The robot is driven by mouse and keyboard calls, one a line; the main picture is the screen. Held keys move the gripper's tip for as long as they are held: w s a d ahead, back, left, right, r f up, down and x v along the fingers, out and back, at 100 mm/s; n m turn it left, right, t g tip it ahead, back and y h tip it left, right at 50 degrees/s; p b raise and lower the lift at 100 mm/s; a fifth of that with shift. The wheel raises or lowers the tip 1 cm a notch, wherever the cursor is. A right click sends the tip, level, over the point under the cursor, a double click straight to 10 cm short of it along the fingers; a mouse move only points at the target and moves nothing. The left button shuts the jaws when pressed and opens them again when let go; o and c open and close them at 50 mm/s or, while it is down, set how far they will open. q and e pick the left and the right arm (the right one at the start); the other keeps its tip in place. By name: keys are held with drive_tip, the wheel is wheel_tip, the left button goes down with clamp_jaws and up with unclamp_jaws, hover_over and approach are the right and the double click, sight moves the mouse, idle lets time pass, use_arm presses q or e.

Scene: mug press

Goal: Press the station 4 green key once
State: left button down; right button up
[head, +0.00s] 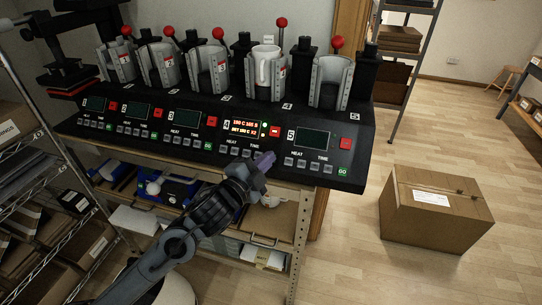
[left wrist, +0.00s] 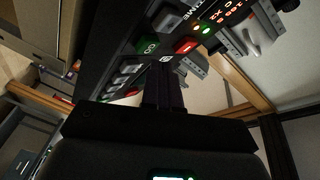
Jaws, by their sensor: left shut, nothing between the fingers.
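The station 4 panel has a lit display (head: 244,127) with orange text; its mug press holds a white mug (head: 264,72). The station 4 green key (left wrist: 148,46), marked GO, shows in the left wrist view; in the head view my gripper hides it. My left gripper (head: 267,159) is shut and empty, in front of the lower right of the station 4 panel. In the left wrist view its fingertips (left wrist: 163,75) lie just beside and below the green key in the picture. I cannot tell any contact. My right gripper is not in view.
The station 5 keys, with a green key (head: 342,170), lie close to the right of my gripper. Red keys, one at station 4 (head: 274,131), sit beside the displays. A shelf with blue bins is below the console. A cardboard box (head: 436,212) stands on the floor at right.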

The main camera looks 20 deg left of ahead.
use_arm(q)
drive_tip(key=shift+s+r, duration=0.1)
drive_tip(key=shift+s, duration=0.05)
drive_tip(key=shift+s+d+r+p, duration=0.1)
drive_tip(key=shift+s+r+p, duration=1.3)
drive_tip(key=shift+s+r, duration=0.3)
drive_tip(key=shift+f, duration=0.1)
